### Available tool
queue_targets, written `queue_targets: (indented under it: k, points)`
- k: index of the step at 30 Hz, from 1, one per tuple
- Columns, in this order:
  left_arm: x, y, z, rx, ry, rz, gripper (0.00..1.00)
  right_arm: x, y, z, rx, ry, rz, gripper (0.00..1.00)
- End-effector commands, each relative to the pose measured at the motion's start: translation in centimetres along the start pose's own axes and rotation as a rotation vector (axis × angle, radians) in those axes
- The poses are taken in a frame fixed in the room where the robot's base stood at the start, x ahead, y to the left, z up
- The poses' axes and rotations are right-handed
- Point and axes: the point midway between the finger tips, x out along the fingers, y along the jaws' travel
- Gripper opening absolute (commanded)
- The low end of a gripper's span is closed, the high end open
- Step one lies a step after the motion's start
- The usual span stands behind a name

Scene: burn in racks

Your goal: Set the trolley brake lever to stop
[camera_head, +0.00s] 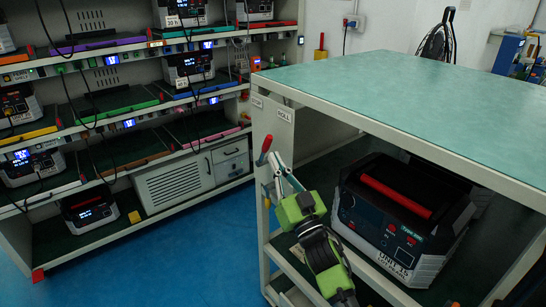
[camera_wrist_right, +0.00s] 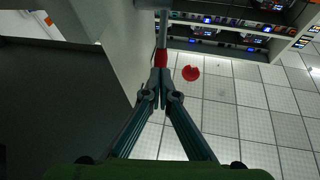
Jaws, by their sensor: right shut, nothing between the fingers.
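The trolley (camera_head: 400,88) has a green top and a pale frame. A plate (camera_head: 271,112) on its near left corner reads STOP on the left and ROLL on the right. Below the plate is the red-handled brake lever (camera_head: 265,145), nearly upright with a slight lean to the right; I cannot tell its exact setting. My right gripper (camera_head: 274,163) is shut and empty, its fingertips close beside the red handle. In the wrist view the closed fingertips (camera_wrist_right: 161,84) point at the red lever (camera_wrist_right: 160,58); contact is unclear. My left gripper is not in view.
A boxy unit with a red handle (camera_head: 395,195) sits on the trolley's lower shelf. A rack (camera_head: 125,172) with several devices and cables stands at the left. Blue floor (camera_head: 185,250) between rack and trolley is clear. A red disc (camera_wrist_right: 190,73) shows in the wrist view.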

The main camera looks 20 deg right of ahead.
Motion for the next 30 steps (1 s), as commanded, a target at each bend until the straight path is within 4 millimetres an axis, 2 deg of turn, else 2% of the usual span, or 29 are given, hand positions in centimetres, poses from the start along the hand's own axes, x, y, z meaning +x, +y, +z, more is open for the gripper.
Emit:
queue_targets:
  k: [6, 19, 27, 30]
  points:
    - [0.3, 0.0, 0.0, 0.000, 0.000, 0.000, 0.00, 2.0, 0.1, 0.1, -0.001, 0.000, 0.001, 0.00]
    - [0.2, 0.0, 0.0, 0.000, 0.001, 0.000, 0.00, 2.2, 0.0, 0.0, -0.001, -0.002, 0.001, 0.00]
    - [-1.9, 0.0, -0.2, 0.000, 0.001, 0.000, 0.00, 2.7, -0.1, -0.5, -0.010, -0.038, 0.000, 0.00]
    - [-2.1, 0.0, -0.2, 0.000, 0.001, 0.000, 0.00, 2.7, -0.1, -0.3, -0.011, -0.048, 0.000, 0.00]
